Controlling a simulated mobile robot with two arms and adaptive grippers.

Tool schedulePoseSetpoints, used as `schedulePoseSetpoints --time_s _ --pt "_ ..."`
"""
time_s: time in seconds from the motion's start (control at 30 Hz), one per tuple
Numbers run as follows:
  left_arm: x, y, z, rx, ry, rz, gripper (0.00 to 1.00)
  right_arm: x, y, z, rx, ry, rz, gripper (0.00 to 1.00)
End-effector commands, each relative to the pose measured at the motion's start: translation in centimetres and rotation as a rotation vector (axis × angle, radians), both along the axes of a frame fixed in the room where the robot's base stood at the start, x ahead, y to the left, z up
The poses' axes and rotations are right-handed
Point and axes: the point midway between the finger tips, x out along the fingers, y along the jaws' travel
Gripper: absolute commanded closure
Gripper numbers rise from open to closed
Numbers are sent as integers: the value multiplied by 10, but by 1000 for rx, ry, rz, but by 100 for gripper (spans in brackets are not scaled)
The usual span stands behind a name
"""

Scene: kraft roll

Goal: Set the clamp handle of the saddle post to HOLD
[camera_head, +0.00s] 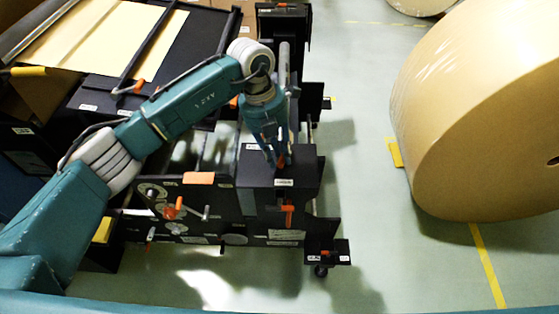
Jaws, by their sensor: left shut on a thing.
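The saddle post (305,178) is a black box-like block near the middle of the head view, with small white labels too small to read. My left gripper (280,160) points down over its top and is shut on a small orange-red handle, which appears to be the clamp handle (282,161). The gripper's fingers hide most of that handle, and I cannot tell its setting. Another orange handle (288,212) is on the front face of the post, below the gripper and apart from it. My right gripper is not in view.
A large kraft roll (480,120) stands on the floor at the right. A black machine panel (175,215) with orange handles and round dials is left of the post. Yellow lines (488,265) mark the floor. Pale floor between post and roll is clear.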

Motion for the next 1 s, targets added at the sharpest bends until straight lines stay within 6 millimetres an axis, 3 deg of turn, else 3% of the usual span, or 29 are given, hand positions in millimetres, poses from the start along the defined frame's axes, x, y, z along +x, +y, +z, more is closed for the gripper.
schedulePoseSetpoints --time_s 0.03,0.4,0.7,1.0 --pt "3 1 -6 0 -6 -43 100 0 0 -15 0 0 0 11" --pt "11 6 -4 1 -7 -395 100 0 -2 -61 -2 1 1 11" --pt "17 9 -2 1 -6 -679 100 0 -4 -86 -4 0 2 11" --pt "24 9 0 2 -4 -957 100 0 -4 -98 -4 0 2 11"
